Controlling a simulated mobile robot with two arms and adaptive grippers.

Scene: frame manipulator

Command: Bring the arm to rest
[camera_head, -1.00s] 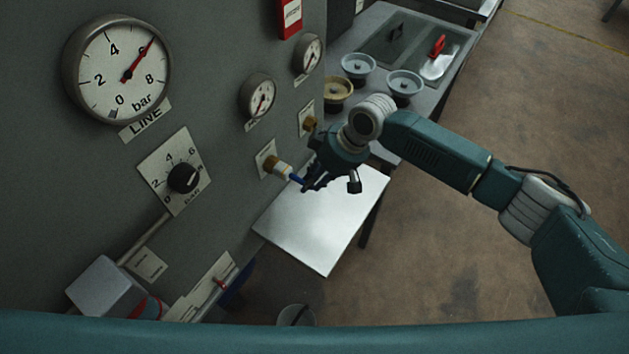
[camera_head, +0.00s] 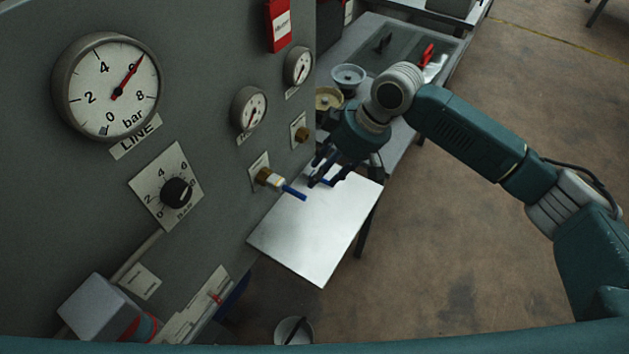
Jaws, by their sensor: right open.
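My right arm comes in from the right side of the head view. Its gripper (camera_head: 324,181) is open and empty above the white shelf (camera_head: 310,245). The fingers point down and to the left, close to the blue-handled valve (camera_head: 275,182) on the grey panel but apart from it. The blue lever sticks out from the valve toward the shelf. My left gripper is not in view.
The grey panel carries a large line gauge (camera_head: 107,87), a black knob (camera_head: 177,192) and two small gauges. Behind the gripper a bench holds round fittings (camera_head: 348,77) and a red-handled tool (camera_head: 428,56). A bucket (camera_head: 293,331) stands below the shelf. Floor at right is clear.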

